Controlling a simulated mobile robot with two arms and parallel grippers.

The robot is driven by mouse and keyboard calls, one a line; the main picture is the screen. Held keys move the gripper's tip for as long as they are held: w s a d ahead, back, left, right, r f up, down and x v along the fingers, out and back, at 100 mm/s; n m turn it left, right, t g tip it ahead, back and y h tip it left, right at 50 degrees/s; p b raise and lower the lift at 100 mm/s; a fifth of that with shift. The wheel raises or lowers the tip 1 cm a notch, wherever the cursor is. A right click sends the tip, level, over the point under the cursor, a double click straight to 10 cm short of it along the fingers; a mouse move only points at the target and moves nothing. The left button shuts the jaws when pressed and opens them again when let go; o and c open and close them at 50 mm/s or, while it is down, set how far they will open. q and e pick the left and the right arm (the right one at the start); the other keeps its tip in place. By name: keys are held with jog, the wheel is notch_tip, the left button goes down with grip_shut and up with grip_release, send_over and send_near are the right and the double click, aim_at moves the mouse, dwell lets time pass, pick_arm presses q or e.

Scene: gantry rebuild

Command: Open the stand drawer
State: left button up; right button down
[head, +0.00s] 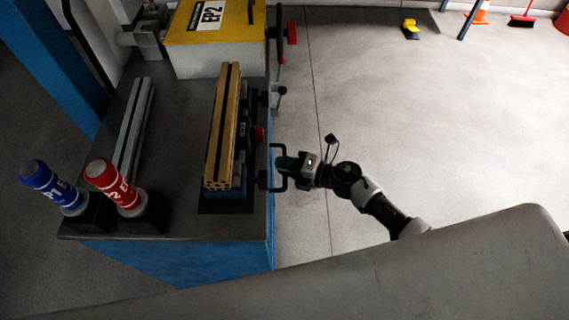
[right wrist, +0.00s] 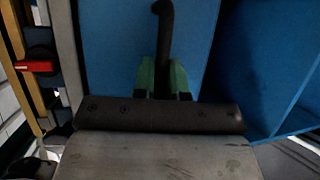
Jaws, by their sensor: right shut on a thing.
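The stand (head: 180,215) has a dark grey top and blue sides. A black bracket-shaped handle (head: 274,146) sticks out at its right edge. My right gripper (head: 284,164) reaches it from the right. In the right wrist view the green fingertips of my right gripper (right wrist: 163,78) are closed on the black handle (right wrist: 165,30), in front of a blue panel (right wrist: 112,50). The head view shows no drawer box past the stand's edge; the drawer front is hidden there under the top. My left gripper is not in view.
On the stand are a yellow-topped box (head: 240,22), a bundle of tan bars (head: 222,130), a grey rail (head: 133,130), and blue (head: 45,180) and red (head: 108,178) cylinders. Open concrete floor (head: 400,110) lies to the right. A large grey surface (head: 450,265) crosses the foreground.

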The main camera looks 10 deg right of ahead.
jog(key=shift+d, duration=0.1)
jog(key=s+d+b, duration=0.2)
jog(key=d+b, duration=0.1)
jog(key=d, duration=1.1)
jog(key=s+d+b, duration=0.3)
jog(key=d, duration=1.1)
jog(key=shift+s+b, duration=0.35)
jog(key=c, duration=1.2)
grip_release()
jog(key=shift+a, duration=0.1)
jog(key=v, duration=1)
jog(key=shift+s+d+b, duration=0.25)
jog(key=shift+d+b, duration=0.05)
jog(key=shift+d, duration=0.05)
